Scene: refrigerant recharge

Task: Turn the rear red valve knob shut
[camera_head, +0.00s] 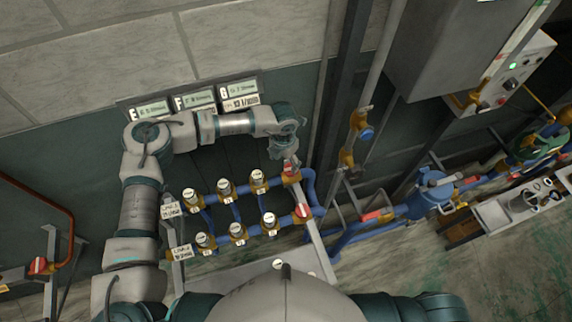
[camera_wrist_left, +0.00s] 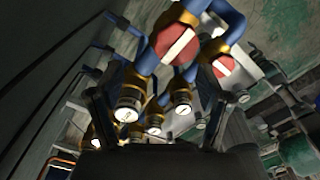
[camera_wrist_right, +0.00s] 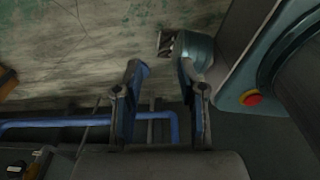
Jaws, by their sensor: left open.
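The rear red valve knob (camera_head: 291,174) sits at the far right end of the blue pipe manifold, with a white bar across its face. My left gripper (camera_head: 288,152) is open just behind and above it, seemingly not gripping it. In the left wrist view, a large red knob (camera_wrist_left: 177,46), apparently the rear one, shows above and between the spread fingers (camera_wrist_left: 165,98). The front red knob (camera_head: 302,211) is nearer to me; a second red knob also shows in the left wrist view (camera_wrist_left: 223,66). My right gripper (camera_wrist_right: 163,92) is open and empty, away from the valves.
A dark post (camera_head: 333,100) rises close right of my left gripper. A red button (camera_wrist_right: 251,98) shows in the right wrist view.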

